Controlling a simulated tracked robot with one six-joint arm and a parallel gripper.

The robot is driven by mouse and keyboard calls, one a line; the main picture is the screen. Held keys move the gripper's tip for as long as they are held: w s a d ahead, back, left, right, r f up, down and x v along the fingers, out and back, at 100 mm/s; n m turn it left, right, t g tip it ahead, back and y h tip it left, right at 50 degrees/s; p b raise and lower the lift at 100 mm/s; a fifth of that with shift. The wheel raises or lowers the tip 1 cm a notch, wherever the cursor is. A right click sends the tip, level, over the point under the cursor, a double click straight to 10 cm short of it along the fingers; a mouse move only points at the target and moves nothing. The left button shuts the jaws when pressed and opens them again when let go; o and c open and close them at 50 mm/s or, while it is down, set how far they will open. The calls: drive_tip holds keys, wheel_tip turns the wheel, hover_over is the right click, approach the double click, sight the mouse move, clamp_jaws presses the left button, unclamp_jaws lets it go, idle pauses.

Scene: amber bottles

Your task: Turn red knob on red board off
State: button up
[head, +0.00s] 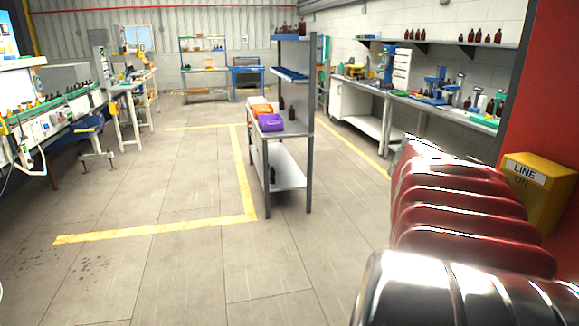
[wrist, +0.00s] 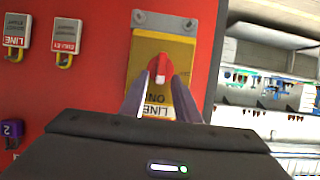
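The red knob (wrist: 158,66) sits on a yellow panel (wrist: 177,48) labelled "LINE ON", mounted on the red board (wrist: 95,90). The wrist view shows the label upside down. My gripper (wrist: 160,82) points at the knob, its two grey fingers apart with the knob between their tips. Gaps show on both sides of the knob, and I cannot tell how far the tips are from the panel. In the head view the yellow box (head: 545,190) shows at the right edge on the red board (head: 550,90); the knob and fingertips are hidden there.
Two grey tags (wrist: 66,35) with yellow hooks and a purple tag (wrist: 11,130) hang on the board. A shelf rack (head: 285,165) with bins stands mid-floor. Workbenches line both sides, and the marked floor (head: 180,260) is open.

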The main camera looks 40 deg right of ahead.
drive_tip(key=shift+s+d+f, duration=0.15)
drive_tip(key=shift+d, duration=0.2)
clamp_jaws()
